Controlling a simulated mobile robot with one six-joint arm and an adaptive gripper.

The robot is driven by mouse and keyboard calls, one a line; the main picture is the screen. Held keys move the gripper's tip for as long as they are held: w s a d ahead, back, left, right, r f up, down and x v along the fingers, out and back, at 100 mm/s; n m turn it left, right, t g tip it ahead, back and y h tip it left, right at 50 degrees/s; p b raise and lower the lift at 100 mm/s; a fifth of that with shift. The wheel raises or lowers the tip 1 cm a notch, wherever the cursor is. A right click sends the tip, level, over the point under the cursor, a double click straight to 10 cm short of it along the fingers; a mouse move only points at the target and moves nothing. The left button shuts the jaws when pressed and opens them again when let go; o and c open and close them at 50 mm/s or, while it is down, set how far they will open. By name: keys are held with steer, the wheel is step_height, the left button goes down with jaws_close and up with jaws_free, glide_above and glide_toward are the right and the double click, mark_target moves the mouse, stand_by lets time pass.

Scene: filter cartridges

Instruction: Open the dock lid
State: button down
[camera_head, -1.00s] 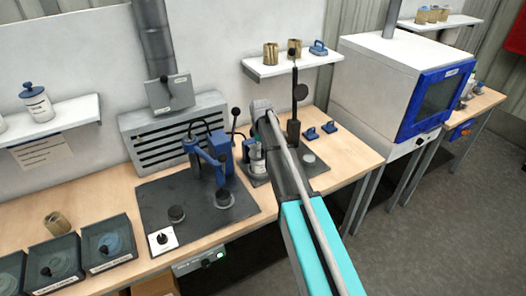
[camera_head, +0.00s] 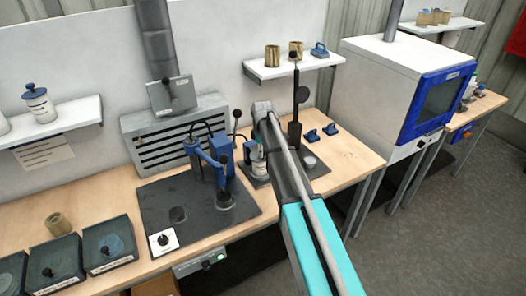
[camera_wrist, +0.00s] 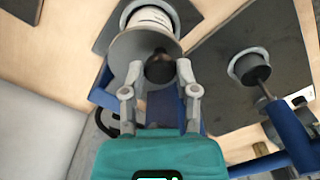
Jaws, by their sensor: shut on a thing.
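In the wrist view, my gripper (camera_wrist: 160,82) has its two grey fingers on either side of a black knob (camera_wrist: 160,69), shut on it. The knob sits in front of a grey, cone-like lid (camera_wrist: 130,52). Behind the lid is a white labelled cartridge (camera_wrist: 150,17) in a round seat on a dark plate. In the head view, the cartridge (camera_head: 258,168) stands on a small dark base just left of my arm. My arm hides the gripper's fingers and the lid there, so the lid's angle cannot be told.
A blue jointed press arm (camera_head: 212,155) stands left of the dock on a black plate (camera_head: 160,205); it also shows in the wrist view (camera_wrist: 285,130). A black post (camera_head: 295,110) and small blue-handled parts (camera_head: 311,136) are to the right. Lidded dark trays (camera_head: 108,243) fill the left front.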

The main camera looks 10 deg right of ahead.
mark_target(256, 150)
steer(key=shift+w+a+r+p, duration=0.1)
steer(key=shift+w+r+p, duration=0.4)
steer(key=shift+r+p, duration=0.3)
steer(key=shift+w+a+r+p, duration=0.1)
steer(key=shift+w+r+p, duration=0.4)
steer(key=shift+r+p, duration=0.3)
steer(key=w+r+p, duration=0.1)
steer(key=w, duration=0.1)
steer(key=w+a+r+p, duration=0.1)
steer(key=r, duration=0.1)
steer(key=shift+w+a+r, duration=0.15)
steer(key=shift+w+r, duration=0.05)
steer(key=shift+w, duration=0.15)
steer(key=c, duration=1.3)
jaws_free()
steer(key=shift+w+a+f+p, duration=0.1)
steer(key=shift+w+f+p, duration=0.15)
steer(key=shift+w, duration=0.35)
steer(key=shift+w+f+p, duration=0.1)
steer(key=shift+w+f, duration=0.1)
steer(key=shift+w, duration=0.4)
steer(key=shift+o, duration=1.2)
steer(key=o, duration=0.4)
steer(key=shift+s+a+r, duration=0.15)
steer(key=shift+s+r, duration=0.1)
steer(key=shift+s, duration=0.2)
steer(key=shift+o, duration=1.4)
steer(key=shift+w+f, duration=0.15)
